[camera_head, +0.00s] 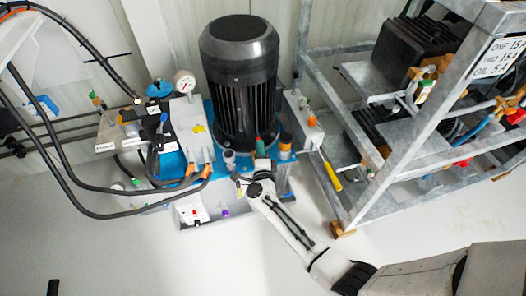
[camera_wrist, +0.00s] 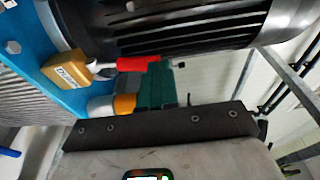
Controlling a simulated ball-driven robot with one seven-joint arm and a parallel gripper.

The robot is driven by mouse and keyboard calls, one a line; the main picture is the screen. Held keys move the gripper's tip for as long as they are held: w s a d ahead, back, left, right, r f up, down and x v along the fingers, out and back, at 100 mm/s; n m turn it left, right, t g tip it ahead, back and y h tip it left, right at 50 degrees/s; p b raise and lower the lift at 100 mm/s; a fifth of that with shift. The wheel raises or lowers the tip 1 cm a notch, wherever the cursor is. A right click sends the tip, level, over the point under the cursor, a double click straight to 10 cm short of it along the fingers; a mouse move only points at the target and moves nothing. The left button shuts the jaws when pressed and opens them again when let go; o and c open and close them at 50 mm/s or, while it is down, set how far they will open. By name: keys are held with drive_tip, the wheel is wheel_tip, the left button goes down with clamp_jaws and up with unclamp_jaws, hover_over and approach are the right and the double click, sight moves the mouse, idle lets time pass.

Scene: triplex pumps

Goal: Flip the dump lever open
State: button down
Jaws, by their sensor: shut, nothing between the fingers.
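The lever in the wrist view has a red handle (camera_wrist: 140,63) on a short pale stem, which comes out of a brass-coloured block (camera_wrist: 68,70) on the blue pump frame. I take it to be the dump lever. It lies about level in that view, under the dark motor. My gripper's green fingers (camera_wrist: 155,85) are shut and empty, right beside the handle's free end. I cannot tell whether they touch it. In the camera_head view my gripper (camera_head: 260,150) is at the front foot of the motor, and the lever is mostly hidden there.
The black motor (camera_head: 240,85) stands directly behind my gripper. An orange-collared fitting (camera_wrist: 123,104) is close to the fingers. A metal rack (camera_head: 400,180) stands to the right, with a yellow-handled lever (camera_head: 332,177) near it. Black hoses (camera_head: 75,185) loop at left. Open floor lies in front.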

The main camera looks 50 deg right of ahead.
drive_tip(key=shift+w+d+r+g+y+p, duration=0.3)
drive_tip(key=shift+w+p, duration=0.15)
drive_tip(key=shift+p, duration=0.35)
drive_tip(key=shift+w+d+r+g+y+p, duration=0.2)
drive_tip(key=shift+w+d+p, duration=0.15)
drive_tip(key=shift+p, duration=0.4)
drive_tip(key=shift+w+r, duration=0.1)
drive_tip(key=shift+w, duration=0.1)
